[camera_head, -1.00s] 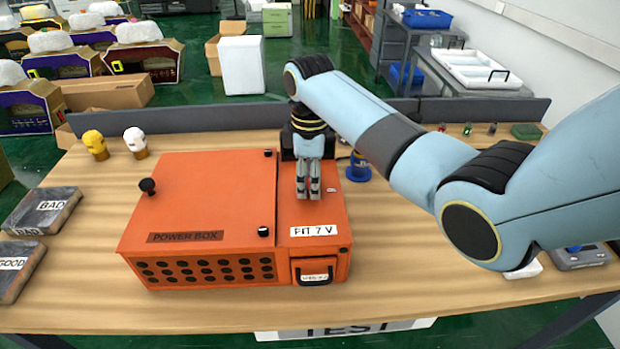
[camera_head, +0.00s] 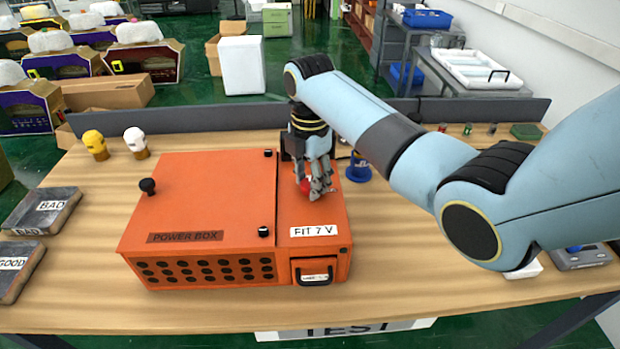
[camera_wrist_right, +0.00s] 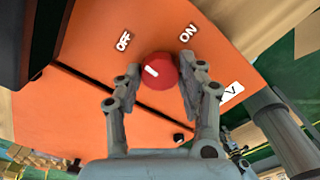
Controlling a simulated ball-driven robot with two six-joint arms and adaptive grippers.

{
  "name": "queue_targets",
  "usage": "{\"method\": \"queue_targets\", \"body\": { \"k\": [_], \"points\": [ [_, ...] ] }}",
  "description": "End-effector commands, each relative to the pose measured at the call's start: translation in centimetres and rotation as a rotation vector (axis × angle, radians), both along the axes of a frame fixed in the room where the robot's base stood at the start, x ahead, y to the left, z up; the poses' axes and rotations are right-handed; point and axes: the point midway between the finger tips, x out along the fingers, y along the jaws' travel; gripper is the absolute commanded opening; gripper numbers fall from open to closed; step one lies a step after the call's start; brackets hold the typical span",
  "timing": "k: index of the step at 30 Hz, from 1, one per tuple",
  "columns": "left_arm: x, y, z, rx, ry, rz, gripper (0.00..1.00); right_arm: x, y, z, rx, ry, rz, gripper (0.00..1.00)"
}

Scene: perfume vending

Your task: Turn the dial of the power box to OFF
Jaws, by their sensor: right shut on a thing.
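The orange power box (camera_head: 200,190) sits on the table with a dark "POWER BOX" label on its lid. My right gripper (camera_head: 314,194) reaches down onto the right part of its top. The red dial (camera_wrist_right: 160,70) is between its fingers, which are shut on it. The dial also shows partly in the head view (camera_head: 304,188), mostly hidden by the fingers. In the wrist view, an OFF label (camera_wrist_right: 124,41) lies up-left of the dial and an ON label (camera_wrist_right: 188,33) up-right. The dial's white mark slants toward the upper left, on the OFF side. My left gripper is out of view.
A "FIT 7 V" label (camera_head: 313,232) and a handled drawer (camera_head: 316,273) are at the box's front right. A blue holder (camera_head: 359,167) stands right of the box. Yellow and white heads (camera_head: 95,145) stand behind left; BAD and GOOD trays lie left.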

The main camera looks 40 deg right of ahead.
Motion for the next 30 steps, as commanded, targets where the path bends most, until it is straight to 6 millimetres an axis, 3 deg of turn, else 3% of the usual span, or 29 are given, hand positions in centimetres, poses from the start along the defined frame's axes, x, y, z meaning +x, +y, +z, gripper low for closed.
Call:
{"method": "queue_targets", "body": {
  "k": [9, 23, 24, 30],
  "points": [
    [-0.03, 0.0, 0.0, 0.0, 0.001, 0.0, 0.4, 0.01, 0.07, 0.0, 0.002, -0.001, 0.096, 0.07],
    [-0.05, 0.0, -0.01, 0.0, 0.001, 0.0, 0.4, 0.0, 0.06, 0.0, 0.001, 0.0, 0.111, 0.07],
    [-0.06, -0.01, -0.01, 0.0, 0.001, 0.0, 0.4, 0.0, 0.05, 0.0, 0.001, 0.0, 0.111, 0.4],
    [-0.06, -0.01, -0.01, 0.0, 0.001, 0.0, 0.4, -0.01, 0.04, -0.01, 0.001, 0.0, 0.11, 0.62]
  ]
}}
